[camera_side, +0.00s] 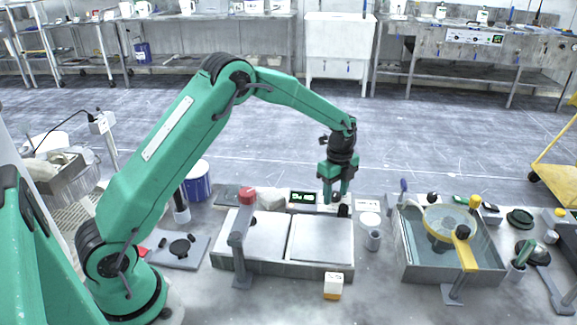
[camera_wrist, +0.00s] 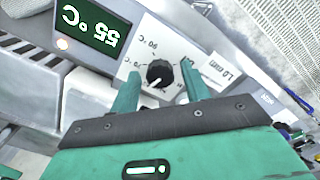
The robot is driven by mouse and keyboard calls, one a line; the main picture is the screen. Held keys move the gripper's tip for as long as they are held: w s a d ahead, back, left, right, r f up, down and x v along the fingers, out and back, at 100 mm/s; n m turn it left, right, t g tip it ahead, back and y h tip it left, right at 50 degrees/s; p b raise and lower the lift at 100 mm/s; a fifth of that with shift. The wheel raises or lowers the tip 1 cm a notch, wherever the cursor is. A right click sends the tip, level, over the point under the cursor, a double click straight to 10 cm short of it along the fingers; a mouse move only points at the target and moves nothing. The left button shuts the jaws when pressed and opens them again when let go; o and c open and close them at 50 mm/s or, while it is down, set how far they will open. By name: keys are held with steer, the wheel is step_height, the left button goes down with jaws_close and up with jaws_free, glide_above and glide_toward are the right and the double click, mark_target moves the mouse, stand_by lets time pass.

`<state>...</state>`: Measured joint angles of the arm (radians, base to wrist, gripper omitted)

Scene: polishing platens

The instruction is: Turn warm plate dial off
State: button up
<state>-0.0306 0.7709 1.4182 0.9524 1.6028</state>
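The warm plate dial (camera_wrist: 160,73) is a black round knob on a white panel in the wrist view. Its white mark points to the lower left, away from the "OFF" print at the right. The green display (camera_wrist: 92,22) reads 55°C, upside down. My gripper (camera_wrist: 160,70) is open, with one green finger on each side of the knob and gaps between. In the side view my gripper (camera_side: 335,198) points down just above the dial (camera_side: 343,210); the display (camera_side: 303,197) is left of it. Whether a finger touches the knob cannot be told.
A twin-plate unit (camera_side: 284,267) stands in front of the dial, with a grey lever post (camera_side: 240,255) at its left. A water basin (camera_side: 480,268) with a yellow arm is at the right. A white disc (camera_side: 369,219) lies right of the dial.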

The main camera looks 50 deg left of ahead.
steer(key=c, duration=0.8)
